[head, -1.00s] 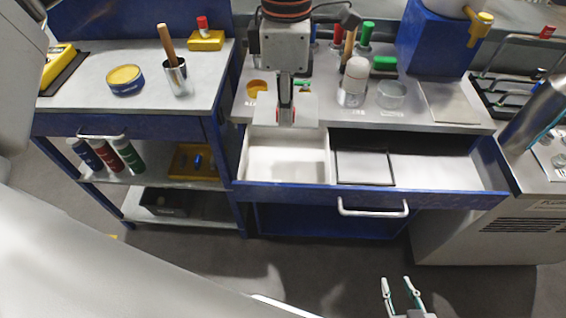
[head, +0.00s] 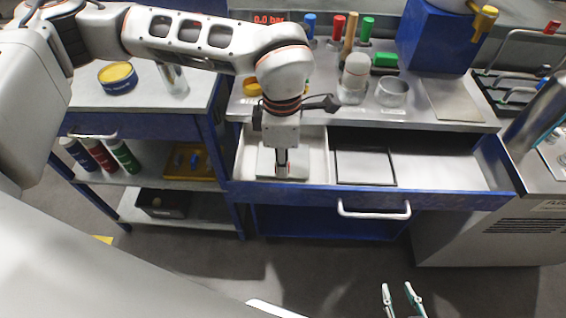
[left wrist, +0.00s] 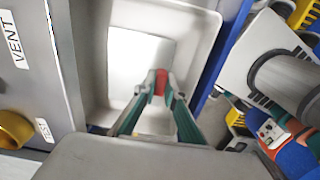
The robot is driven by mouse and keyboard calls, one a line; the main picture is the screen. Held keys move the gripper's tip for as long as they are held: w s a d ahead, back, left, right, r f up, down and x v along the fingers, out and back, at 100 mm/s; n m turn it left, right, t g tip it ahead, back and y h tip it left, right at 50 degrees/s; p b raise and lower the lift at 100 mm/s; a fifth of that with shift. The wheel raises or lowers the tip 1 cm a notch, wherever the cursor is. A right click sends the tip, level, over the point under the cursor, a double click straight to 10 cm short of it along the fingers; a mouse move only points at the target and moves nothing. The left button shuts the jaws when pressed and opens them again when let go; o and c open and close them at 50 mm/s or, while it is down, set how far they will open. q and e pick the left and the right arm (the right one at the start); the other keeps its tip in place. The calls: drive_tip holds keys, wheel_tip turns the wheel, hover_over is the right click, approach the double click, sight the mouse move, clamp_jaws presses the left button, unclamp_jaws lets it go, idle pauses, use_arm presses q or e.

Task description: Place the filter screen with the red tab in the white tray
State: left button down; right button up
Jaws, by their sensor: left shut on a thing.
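The filter screen (head: 266,163) is a pale grey square plate. Its red tab (left wrist: 160,83) is pinched between the fingertips of my left gripper (head: 282,166), which shows in the left wrist view (left wrist: 161,92) too. The white tray (head: 318,152) sits in the left part of the open drawer. The screen is inside the outline of the tray's walls (left wrist: 207,30); I cannot tell whether it touches the floor of the tray. My right gripper (head: 401,296) is at the bottom of the head view, its fingers apart and empty.
The blue drawer (head: 430,197) is pulled out, with a grey square plate (head: 364,167) beside the tray and bare room on its right. Above it, the bench top holds a white-capped jar (head: 354,76), a metal ring (head: 392,91) and colored-handled tools.

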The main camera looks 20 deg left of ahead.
use_arm(q)
drive_tip(key=shift+f, duration=0.25)
drive_tip(key=shift+r, duration=0.1)
drive_tip(key=shift+f, duration=0.2)
drive_tip(key=c, duration=2.1)
unclamp_jaws()
drive_tip(key=shift+r, duration=0.1)
